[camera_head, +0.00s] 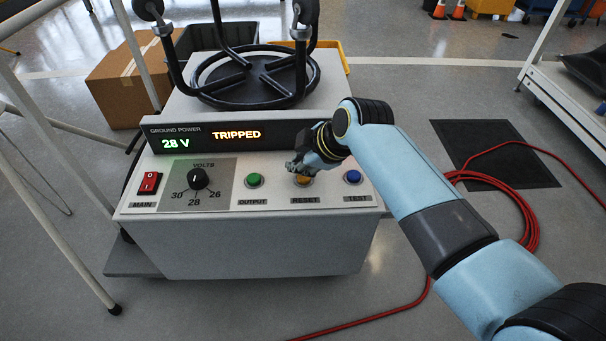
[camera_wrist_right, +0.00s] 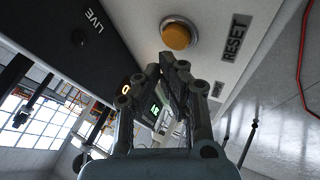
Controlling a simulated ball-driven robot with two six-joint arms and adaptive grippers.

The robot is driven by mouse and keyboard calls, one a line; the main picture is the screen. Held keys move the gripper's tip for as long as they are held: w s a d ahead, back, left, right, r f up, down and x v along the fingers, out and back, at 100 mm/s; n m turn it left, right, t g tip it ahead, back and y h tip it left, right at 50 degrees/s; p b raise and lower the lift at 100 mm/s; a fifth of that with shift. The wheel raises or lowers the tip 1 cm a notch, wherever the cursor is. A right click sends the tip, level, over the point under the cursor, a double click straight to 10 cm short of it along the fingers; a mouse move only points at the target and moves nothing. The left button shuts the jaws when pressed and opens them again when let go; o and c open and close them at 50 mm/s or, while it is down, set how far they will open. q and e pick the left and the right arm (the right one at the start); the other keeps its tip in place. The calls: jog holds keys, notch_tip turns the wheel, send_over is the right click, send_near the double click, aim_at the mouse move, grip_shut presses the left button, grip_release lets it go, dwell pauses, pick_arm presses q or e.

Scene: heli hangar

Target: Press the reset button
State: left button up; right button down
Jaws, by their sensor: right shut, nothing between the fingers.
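The ground power unit (camera_head: 240,255) is a pale grey box with a sloped control panel. Its display (camera_head: 235,135) reads 28 V and TRIPPED. The reset button (camera_head: 303,180) is orange-yellow, between the green output button (camera_head: 254,180) and the blue test button (camera_head: 352,177). My right gripper (camera_head: 294,168) is shut and empty, just above and in front of the reset button, partly covering it. In the right wrist view the orange reset button (camera_wrist_right: 178,36) and its RESET label (camera_wrist_right: 236,37) show beyond the closed fingertips (camera_wrist_right: 167,62); contact is not visible. My left gripper is not in view.
A red main switch (camera_head: 149,183) and volts knob (camera_head: 199,178) sit on the panel's left. A black wheel-like frame (camera_head: 255,75) stands on top. A cardboard box (camera_head: 128,80) is behind left. A red cable (camera_head: 530,225) lies on the floor at right.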

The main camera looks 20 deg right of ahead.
jog(key=shift+f, duration=0.15)
dwell(0.4)
jog(key=shift+f, duration=0.3)
jog(key=shift+s+f, duration=0.1)
jog(key=shift+f, duration=0.3)
dwell(0.6)
jog(key=shift+r, duration=0.1)
jog(key=shift+r+p, duration=0.7)
jog(key=shift+p, duration=0.05)
